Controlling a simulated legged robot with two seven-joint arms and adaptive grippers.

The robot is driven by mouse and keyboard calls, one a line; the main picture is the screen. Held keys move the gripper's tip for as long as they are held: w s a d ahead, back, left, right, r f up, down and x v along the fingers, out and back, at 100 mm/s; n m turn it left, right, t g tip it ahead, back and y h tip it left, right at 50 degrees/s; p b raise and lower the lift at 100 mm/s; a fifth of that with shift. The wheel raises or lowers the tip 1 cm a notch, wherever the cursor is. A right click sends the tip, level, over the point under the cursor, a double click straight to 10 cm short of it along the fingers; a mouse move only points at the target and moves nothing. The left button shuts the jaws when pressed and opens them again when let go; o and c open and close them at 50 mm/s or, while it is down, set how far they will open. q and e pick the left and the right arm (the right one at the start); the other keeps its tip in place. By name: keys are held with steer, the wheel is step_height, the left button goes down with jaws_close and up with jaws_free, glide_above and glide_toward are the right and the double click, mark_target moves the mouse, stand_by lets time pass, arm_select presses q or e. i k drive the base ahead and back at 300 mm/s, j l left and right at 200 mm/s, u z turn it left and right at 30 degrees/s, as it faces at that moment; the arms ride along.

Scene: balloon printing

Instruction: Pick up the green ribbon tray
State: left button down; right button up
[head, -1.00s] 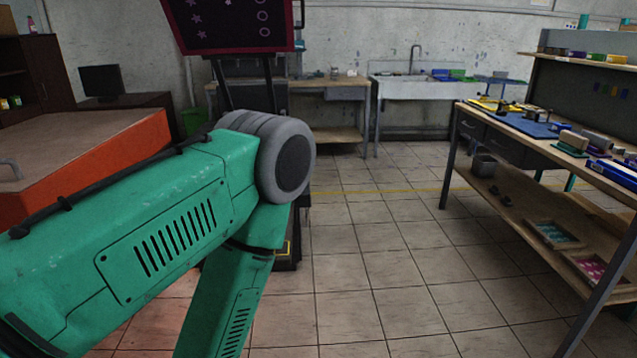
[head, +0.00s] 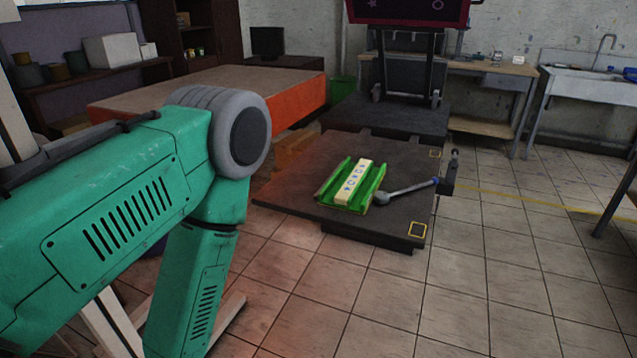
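The green ribbon tray (head: 333,183) lies on a low dark platform (head: 290,196) near the middle of the head view. It is a long channel with raised green sides, lying at a slant. A pale yellow bar (head: 355,180) with blue markings sits in it. A tool with a grey head and blue handle (head: 408,190) lies just right of the tray. My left arm comes in from the left, well short of the tray, with its forearm pointing down. The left gripper is below the picture edge. My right arm and gripper do not show.
An orange-sided table (head: 297,103) stands behind the platform on the left. A dark machine with a screen (head: 405,12) stands behind the platform. A workbench (head: 500,72) and sink (head: 590,92) line the back wall. Tiled floor (head: 490,290) at the right is clear.

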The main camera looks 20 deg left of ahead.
mark_target(352, 186)
steer(key=u, duration=0.45)
steer(key=i+l, duration=0.75)
steer(key=i+l+u, duration=0.05)
